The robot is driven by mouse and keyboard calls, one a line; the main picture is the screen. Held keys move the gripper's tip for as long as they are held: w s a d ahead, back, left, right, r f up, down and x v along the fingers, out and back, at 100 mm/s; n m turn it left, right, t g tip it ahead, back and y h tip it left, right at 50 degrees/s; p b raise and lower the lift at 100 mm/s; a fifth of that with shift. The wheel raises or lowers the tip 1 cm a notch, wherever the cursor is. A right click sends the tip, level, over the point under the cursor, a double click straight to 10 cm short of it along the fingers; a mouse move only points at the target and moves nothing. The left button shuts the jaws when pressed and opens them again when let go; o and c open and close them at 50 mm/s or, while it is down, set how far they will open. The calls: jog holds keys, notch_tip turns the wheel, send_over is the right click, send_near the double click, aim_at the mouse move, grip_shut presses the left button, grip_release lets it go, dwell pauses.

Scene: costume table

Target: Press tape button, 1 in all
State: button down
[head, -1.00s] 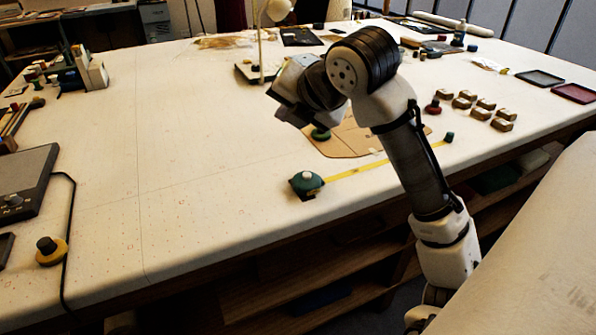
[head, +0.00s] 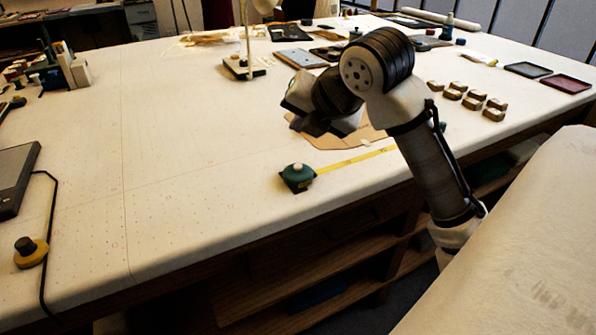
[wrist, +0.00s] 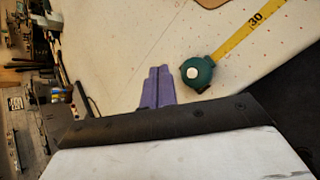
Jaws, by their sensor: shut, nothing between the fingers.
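A green tape measure (head: 297,177) with a pale round button (head: 297,167) on top sits near the front edge of the table. Its yellow tape (head: 355,160) lies drawn out to the right and passes behind my arm. In the wrist view the tape measure (wrist: 195,73) shows with its white button (wrist: 191,72) facing up, and the tape (wrist: 240,34) runs to the upper right. My gripper (wrist: 157,70) is shut and empty, its purple fingers beside the tape measure in that view. In the head view the fingers are hidden behind my wrist.
A brown pattern piece (head: 365,135) lies under my arm. A black-knobbed yellow weight (head: 30,252) and a dark slab stand at the left. Several small blocks (head: 472,102) and two trays (head: 528,69) are at the right. The table's left middle is clear.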

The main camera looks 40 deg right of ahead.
jog(key=b, duration=0.4)
send_over(301, 174)
notch_tip(301, 174, down, 6)
jog(key=shift+r, duration=0.1)
dwell(1.7)
jog(key=shift+f, duration=0.45)
jog(key=shift+f+b, duration=0.4)
jog(key=shift+b, duration=0.1)
dwell(0.3)
jog(key=shift+r, duration=0.1)
jog(key=shift+r+p, duration=0.65)
jog(key=shift+r, duration=0.1)
notch_tip(301, 174, up, 5)
jog(key=p, duration=0.3)
jog(key=shift+p, duration=0.35)
